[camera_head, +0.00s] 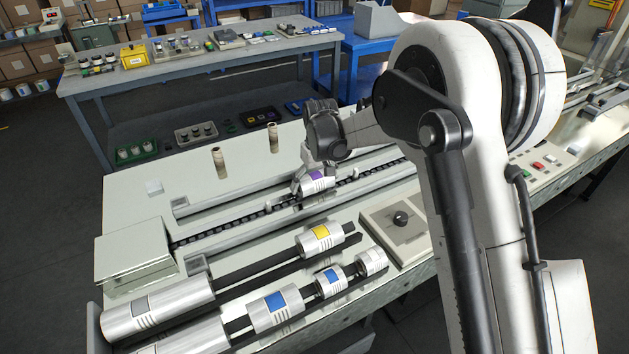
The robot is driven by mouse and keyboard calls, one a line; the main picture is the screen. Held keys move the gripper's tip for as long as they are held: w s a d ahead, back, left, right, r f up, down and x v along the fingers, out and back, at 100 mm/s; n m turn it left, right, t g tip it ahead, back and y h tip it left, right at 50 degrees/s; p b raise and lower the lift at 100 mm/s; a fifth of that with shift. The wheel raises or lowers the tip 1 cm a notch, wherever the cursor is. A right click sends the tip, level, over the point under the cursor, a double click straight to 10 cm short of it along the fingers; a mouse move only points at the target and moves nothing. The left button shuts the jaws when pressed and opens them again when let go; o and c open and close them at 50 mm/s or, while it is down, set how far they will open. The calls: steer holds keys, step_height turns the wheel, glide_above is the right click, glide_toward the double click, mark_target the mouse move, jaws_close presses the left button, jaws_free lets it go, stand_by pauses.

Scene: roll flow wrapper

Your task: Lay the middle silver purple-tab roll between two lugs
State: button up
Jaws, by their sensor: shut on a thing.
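The silver roll with the purple tab (320,184) is in my gripper (314,178), at the dark chain channel of the wrapper. My gripper comes down on it from above and is shut on it, covering part of its left and upper side. The roll lies roughly along the channel. I cannot tell whether it touches the channel bed. The dark chain (228,224) runs from lower left to upper right between two pale rails. A small pale lug (268,206) stands on the chain left of the roll.
In front, a yellow-tab roll (320,238), blue-tab rolls (275,308) and a larger grey-tab roll (158,306) lie on dark racks. A knob panel (398,226) stands to their right. A metal cover (134,256) sits at the channel's left end. Two tan cylinders (219,162) stand behind.

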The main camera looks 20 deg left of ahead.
mark_target(317, 178)
steer(key=shift+f+b, duration=0.55)
steer(key=shift+f, duration=0.1)
steer(key=o, duration=1.1)
steer(key=shift+o, duration=0.2)
steer(key=r, duration=0.8)
steer(key=s+d+r, duration=0.1)
steer(key=r, duration=0.3)
